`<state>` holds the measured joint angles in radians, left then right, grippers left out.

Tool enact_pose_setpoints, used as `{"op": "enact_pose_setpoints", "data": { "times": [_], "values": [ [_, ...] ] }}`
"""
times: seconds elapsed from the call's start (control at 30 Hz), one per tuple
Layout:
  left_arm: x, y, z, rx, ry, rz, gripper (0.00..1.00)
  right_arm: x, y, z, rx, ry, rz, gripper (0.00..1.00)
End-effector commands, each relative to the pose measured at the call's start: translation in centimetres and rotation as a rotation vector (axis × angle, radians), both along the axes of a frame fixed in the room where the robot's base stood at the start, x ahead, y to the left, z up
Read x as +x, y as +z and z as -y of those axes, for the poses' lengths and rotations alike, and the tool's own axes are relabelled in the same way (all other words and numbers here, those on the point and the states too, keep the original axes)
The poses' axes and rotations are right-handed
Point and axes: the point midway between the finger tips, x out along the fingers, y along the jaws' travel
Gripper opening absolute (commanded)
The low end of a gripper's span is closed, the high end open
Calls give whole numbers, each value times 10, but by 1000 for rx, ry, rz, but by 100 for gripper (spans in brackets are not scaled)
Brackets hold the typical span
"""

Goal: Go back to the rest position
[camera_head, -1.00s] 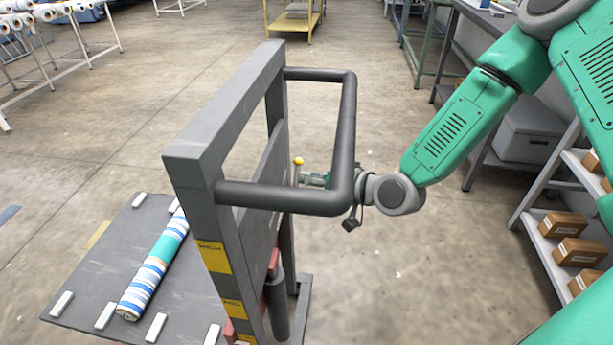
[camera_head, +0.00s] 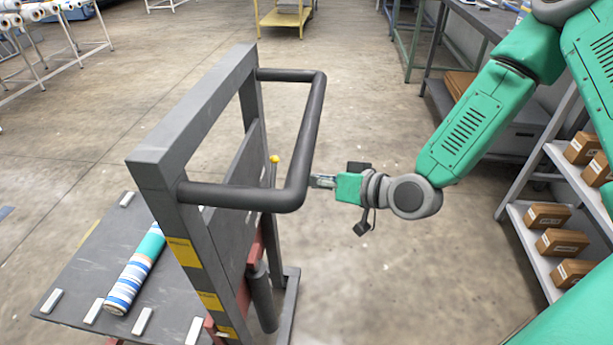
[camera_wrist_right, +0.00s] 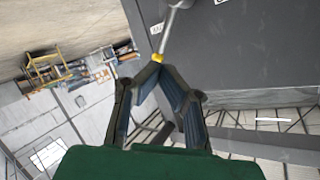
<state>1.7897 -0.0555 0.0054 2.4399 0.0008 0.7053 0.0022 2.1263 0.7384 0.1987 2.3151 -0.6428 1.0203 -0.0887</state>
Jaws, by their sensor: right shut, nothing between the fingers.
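My right gripper (camera_head: 318,181) is just right of the dark tubular handle (camera_head: 318,110) of the press frame, pointing left toward it. In the right wrist view its two fingers (camera_wrist_right: 160,72) meet at the tips with nothing held. A lever with a yellow knob (camera_head: 275,159) stands behind the handle, left of the gripper and apart from it. The knob (camera_wrist_right: 158,57) lines up just beyond the fingertips in the right wrist view. My left gripper is not in view.
The grey press frame (camera_head: 205,105) stands left of my right arm. A striped roll (camera_head: 132,272) lies on its plate (camera_head: 75,290). Shelves with several cardboard boxes (camera_head: 563,243) are close on the right. The floor (camera_head: 410,280) between is clear.

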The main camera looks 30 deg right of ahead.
Motion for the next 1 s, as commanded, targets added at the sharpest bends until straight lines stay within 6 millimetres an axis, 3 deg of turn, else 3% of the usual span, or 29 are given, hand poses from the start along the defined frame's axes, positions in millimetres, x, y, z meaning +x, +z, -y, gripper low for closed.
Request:
{"op": "enact_pose_setpoints", "data": {
  "times": [0.13,0.3,0.67,0.77,0.87,1.0],
  "values": [
    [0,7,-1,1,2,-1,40,-24,13,10,2,0,1,0],
    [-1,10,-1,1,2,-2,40,-41,17,25,7,1,0,0],
    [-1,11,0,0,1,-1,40,-50,11,24,-5,10,-27,0],
    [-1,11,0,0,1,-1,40,-62,-13,14,-52,33,-124,0],
    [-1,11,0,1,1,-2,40,-88,-56,2,-135,67,-294,0],
    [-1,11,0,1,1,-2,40,-143,-119,-5,-278,107,-567,0]
  ]
}}
